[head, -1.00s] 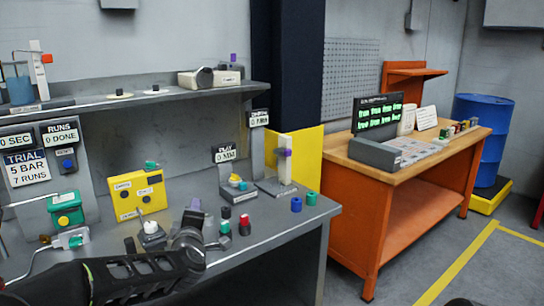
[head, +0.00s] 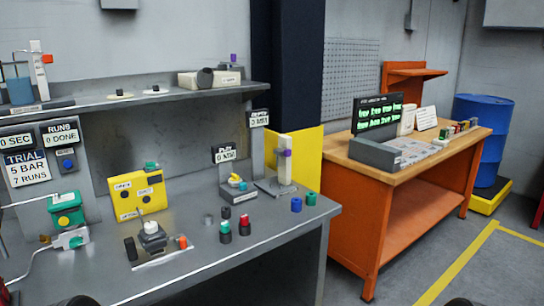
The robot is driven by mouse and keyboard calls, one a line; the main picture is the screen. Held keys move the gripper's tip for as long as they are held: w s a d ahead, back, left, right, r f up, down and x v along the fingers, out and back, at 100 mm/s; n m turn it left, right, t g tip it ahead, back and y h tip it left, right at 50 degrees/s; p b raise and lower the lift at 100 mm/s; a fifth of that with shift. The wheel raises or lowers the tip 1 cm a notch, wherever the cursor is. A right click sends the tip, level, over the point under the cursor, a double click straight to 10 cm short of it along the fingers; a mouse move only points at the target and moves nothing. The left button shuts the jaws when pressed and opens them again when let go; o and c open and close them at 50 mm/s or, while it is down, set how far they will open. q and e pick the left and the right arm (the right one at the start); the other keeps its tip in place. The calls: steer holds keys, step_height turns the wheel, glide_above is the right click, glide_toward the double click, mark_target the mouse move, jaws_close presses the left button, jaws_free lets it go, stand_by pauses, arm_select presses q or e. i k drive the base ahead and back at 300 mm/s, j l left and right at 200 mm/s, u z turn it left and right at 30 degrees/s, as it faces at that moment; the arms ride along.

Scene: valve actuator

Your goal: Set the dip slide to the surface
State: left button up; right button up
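Two upright slides are in the head view, and I cannot tell for certain which one the task calls the dip slide. A white post (head: 285,172) with a purple block (head: 286,153) partway up stands on a grey base at the bench's back right, beside a display reading 0 MM. On the shelf at the far left, a white post (head: 39,74) with an orange-red block (head: 47,59) stands next to a clear vessel (head: 18,88) of bluish liquid. Neither gripper shows; only dark parts, probably mine, touch the bottom edge.
The grey bench (head: 225,262) carries a yellow box (head: 138,196), a green valve unit (head: 67,212), a grey-white fixture (head: 152,238) and several coloured caps. The shelf (head: 170,100) overhangs its back. An orange workbench (head: 350,215) stands to the right. The bench's front is clear.

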mark_target(48, 59)
steer(key=u, duration=1.35)
